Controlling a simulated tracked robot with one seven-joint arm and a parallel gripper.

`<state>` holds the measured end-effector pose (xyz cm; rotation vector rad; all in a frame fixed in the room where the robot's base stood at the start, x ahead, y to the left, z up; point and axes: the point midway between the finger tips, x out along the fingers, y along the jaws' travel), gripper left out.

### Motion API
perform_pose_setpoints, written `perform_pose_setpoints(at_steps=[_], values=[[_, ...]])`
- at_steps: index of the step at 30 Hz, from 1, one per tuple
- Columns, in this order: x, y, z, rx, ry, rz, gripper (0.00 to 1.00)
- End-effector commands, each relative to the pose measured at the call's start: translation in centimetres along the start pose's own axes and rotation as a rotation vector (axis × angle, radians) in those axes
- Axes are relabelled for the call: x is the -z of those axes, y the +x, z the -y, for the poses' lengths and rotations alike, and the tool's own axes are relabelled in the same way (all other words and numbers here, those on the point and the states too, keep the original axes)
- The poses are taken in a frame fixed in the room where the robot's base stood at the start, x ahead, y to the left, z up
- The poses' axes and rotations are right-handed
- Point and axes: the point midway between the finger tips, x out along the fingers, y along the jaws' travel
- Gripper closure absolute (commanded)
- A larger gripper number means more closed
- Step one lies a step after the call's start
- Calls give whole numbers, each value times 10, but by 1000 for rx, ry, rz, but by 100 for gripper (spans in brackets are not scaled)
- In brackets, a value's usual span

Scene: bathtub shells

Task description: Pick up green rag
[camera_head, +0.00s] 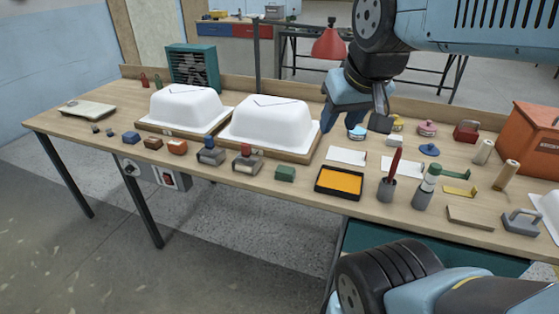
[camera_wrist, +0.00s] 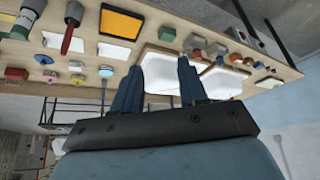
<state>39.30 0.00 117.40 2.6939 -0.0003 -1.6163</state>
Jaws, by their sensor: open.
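A small dark green block-like piece (camera_head: 285,173), which looks like the folded green rag, lies on the workbench near its front edge. It is just left of a black tray with an orange inside (camera_head: 340,181). The green rag also shows in the wrist view (camera_wrist: 168,33), near the top, beyond my fingertips. My gripper (camera_head: 352,124) is raised over the back part of the bench, to the right of and behind the rag. In the wrist view my gripper (camera_wrist: 163,64) has its two fingers apart with nothing between them.
Two white tub shells (camera_head: 187,109) (camera_head: 268,122) stand on wooden boards to the left. Several small blocks and tools line the front edge. A pot with a red-handled tool (camera_head: 387,189) and a green-topped bottle (camera_head: 425,190) stand right of the tray. White sheets (camera_head: 346,156) lie behind it.

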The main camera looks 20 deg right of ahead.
Motion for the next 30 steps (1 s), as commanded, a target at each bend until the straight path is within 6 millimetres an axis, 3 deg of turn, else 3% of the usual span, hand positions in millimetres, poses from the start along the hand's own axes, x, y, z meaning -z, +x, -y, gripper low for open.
perform_pose_setpoints(at_steps=[11, 17, 23, 30], values=[[0, 0, 0, 0, 0, -1, 57], [6, 3, 0, -7, -21, 12, 39], [35, 24, 6, -33, -129, 76, 20], [77, 68, 6, -45, -314, 178, 19]])
